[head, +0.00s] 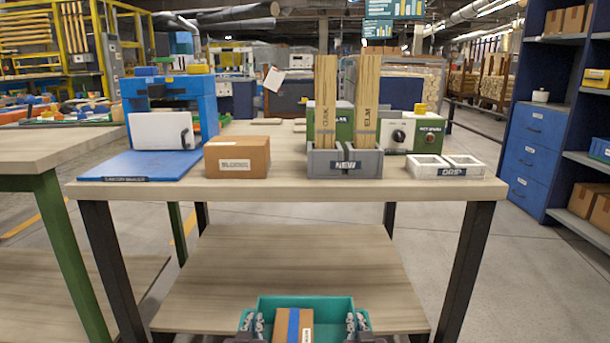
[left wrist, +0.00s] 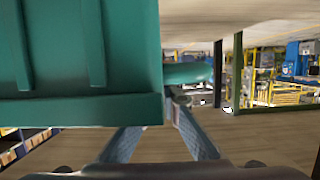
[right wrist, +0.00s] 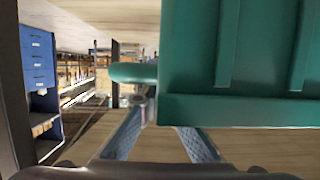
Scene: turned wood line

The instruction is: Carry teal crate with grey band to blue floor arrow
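The teal crate (head: 330,304) is at the bottom of the head view, between my two grippers, close to my body. It looks level, and a brown carton with a blue stripe (head: 293,325) lies in it. No grey band shows on the visible parts. My left gripper (head: 252,322) is shut on the crate's left end, and my right gripper (head: 356,322) on its right end. In the wrist views, the fingers converge at the crate's handle bars, seen in the left wrist view (left wrist: 188,73) and right wrist view (right wrist: 132,73). No blue floor arrow is visible.
A wooden workbench (head: 240,190) with dark legs and a low shelf (head: 290,265) stands straight ahead. Another table (head: 40,150) with green legs is at left. A blue shelf unit (head: 540,130) stands at right. Grey floor (head: 510,270) is clear between bench and shelves.

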